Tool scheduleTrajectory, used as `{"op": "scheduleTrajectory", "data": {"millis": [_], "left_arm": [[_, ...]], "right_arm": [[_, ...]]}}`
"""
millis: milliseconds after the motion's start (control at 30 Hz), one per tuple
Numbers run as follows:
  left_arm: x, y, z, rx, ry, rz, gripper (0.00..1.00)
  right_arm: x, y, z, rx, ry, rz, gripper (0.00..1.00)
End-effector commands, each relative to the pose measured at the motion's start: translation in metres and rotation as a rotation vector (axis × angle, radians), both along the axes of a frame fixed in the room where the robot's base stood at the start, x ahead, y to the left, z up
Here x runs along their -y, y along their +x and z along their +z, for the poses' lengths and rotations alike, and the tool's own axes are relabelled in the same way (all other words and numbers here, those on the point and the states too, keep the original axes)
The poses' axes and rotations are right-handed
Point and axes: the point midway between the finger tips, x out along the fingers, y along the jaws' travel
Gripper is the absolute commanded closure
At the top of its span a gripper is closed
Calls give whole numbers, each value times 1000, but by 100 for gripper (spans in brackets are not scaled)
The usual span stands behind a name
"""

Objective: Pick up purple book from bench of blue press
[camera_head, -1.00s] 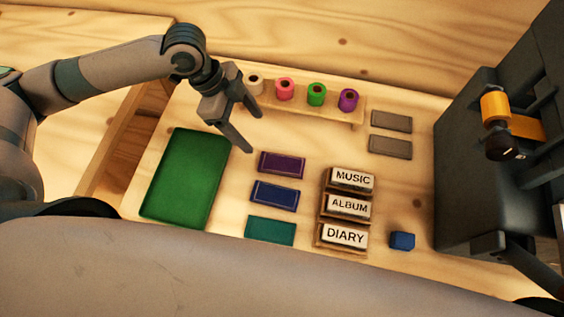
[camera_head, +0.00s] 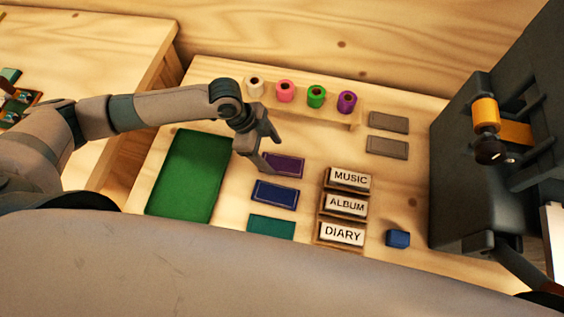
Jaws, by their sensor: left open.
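The purple book (camera_head: 288,166) lies flat on the light wooden bench (camera_head: 412,190), at the top of a column of three books. A blue book (camera_head: 275,194) and a teal book (camera_head: 271,227) lie below it. My left gripper (camera_head: 272,156) is open and points down at the left end of the purple book, partly hiding that end. I cannot tell whether its fingers touch the book. A large dark press (camera_head: 462,165) with an orange foil roll (camera_head: 485,115) stands at the right. My right gripper is not in view.
A green mat (camera_head: 188,180) lies at the left. A rack (camera_head: 330,114) holds several coloured foil rolls at the back. Stamps marked MUSIC (camera_head: 350,177), ALBUM (camera_head: 347,204) and DIARY (camera_head: 342,234) stand right of the books. Two grey plates (camera_head: 388,122) and a blue block (camera_head: 398,239) lie nearby.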

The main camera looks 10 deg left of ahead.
Motion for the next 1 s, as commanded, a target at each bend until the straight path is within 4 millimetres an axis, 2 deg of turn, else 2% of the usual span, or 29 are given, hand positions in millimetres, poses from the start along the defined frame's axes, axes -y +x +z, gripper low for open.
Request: {"op": "scheduleTrajectory", "data": {"millis": [367,667,800,1000], "left_arm": [[1,0,-2,-1,0,1,31],[13,1,-27,-4,1,1,31],[19,1,-42,-3,1,0,31],[20,2,-48,-1,1,0,31]], "right_arm": [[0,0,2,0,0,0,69],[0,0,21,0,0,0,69],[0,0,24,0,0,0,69],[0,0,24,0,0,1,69]]}}
